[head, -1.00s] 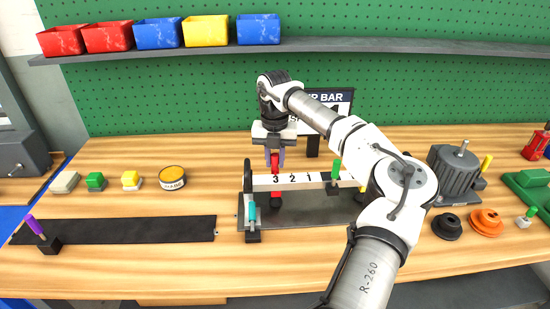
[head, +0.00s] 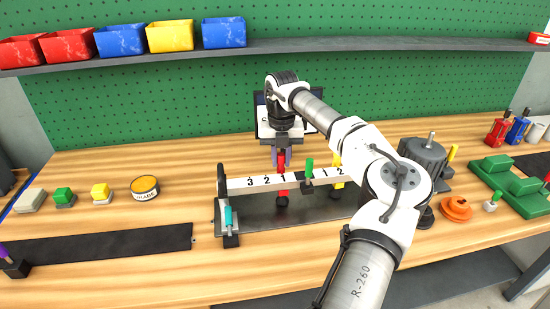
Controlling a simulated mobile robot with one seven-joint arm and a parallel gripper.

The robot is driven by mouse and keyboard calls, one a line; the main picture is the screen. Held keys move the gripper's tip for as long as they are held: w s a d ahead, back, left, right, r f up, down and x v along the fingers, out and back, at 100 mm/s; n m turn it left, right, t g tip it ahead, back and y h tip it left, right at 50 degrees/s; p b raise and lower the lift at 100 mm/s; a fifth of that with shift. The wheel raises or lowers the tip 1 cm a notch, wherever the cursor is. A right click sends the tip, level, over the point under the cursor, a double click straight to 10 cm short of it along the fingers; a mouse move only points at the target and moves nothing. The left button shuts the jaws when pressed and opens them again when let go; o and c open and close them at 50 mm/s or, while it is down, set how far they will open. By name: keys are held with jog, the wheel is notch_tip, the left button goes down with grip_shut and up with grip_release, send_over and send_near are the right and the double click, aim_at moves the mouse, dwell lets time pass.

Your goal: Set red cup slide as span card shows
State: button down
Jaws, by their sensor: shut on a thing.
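The white span bar (head: 258,183) carries black numbers 3, 2, 1 left of a green slide (head: 308,170) and 1, 2 to its right. My gripper (head: 281,160) is shut on the top of the red cup slide (head: 282,189), which stands at the left 1. A yellow slide (head: 337,161) stands near the right 2, partly behind my arm. The dark span card (head: 261,117) stands behind the bar; my gripper and arm cover most of it, so its marks cannot be read.
A teal-topped post (head: 229,218) stands at the bar's front left. A black strip (head: 100,246), a yellow tin (head: 145,188) and small coloured blocks lie left. A grey motor (head: 424,157), an orange pulley (head: 456,208) and a green fixture (head: 508,184) stand right.

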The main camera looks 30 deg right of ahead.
jog(key=shift+d, duration=0.2)
jog(key=c, duration=1.3)
grip_release()
jog(key=shift+s+d, duration=0.1)
jog(key=shift+s, duration=0.05)
jog(key=shift+o, duration=0.2)
jog(key=shift+r, duration=0.1)
notch_tip(320, 180, up, 14)
jog(key=b, duration=0.2)
jog(key=shift+f, duration=0.25)
